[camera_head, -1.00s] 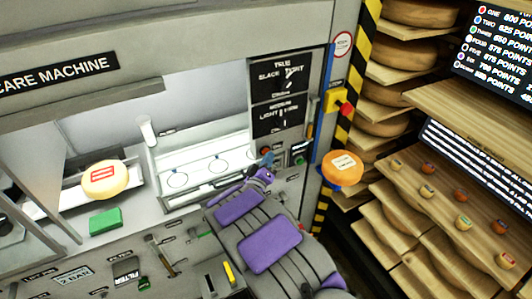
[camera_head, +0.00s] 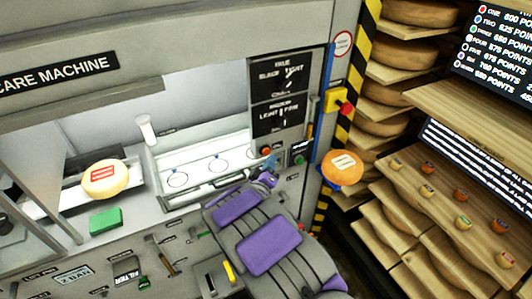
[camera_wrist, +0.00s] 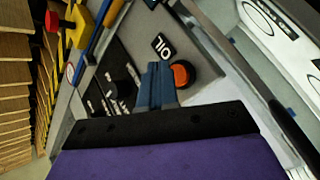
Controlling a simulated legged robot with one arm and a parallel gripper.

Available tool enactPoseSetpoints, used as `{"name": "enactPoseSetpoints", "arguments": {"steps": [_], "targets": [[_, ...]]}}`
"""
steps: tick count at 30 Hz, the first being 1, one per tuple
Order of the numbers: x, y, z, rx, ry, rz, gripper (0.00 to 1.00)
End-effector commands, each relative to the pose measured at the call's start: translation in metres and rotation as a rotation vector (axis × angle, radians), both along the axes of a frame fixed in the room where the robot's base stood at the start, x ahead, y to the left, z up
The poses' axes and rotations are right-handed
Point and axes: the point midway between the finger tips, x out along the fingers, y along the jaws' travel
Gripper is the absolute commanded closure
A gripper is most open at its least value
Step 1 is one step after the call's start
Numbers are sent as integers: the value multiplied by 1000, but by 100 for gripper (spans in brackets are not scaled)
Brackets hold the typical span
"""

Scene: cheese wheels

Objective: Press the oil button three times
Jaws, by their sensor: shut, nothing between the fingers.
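The oil button is a round orange button (camera_wrist: 183,74) on a grey panel, beside a black label reading OIL (camera_wrist: 161,47), upside down in the wrist view. In the head view the orange button (camera_head: 266,150) sits below the black dial boards. My gripper (camera_wrist: 157,72) has blue fingers, shut and empty, with their tips right beside the button at its left in the wrist view. I cannot tell whether they touch it. In the head view my gripper (camera_head: 270,160) is just below the button.
A green button (camera_head: 299,160) is on the panel to the right. A red emergency button on a yellow box (camera_head: 336,101) is above it. The lit tray bay (camera_head: 205,165) is to the left, with a cheese wheel (camera_head: 105,178) further left. Shelves of cheese are at right.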

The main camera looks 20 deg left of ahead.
Motion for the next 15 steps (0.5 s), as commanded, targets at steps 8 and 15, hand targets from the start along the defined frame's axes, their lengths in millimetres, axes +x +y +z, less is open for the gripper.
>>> {"name": "enactPoseSetpoints", "arguments": {"steps": [8,15], "targets": [[-16,-19,0,-2,1,1,100],[-29,-33,-2,-2,3,0,100]]}}
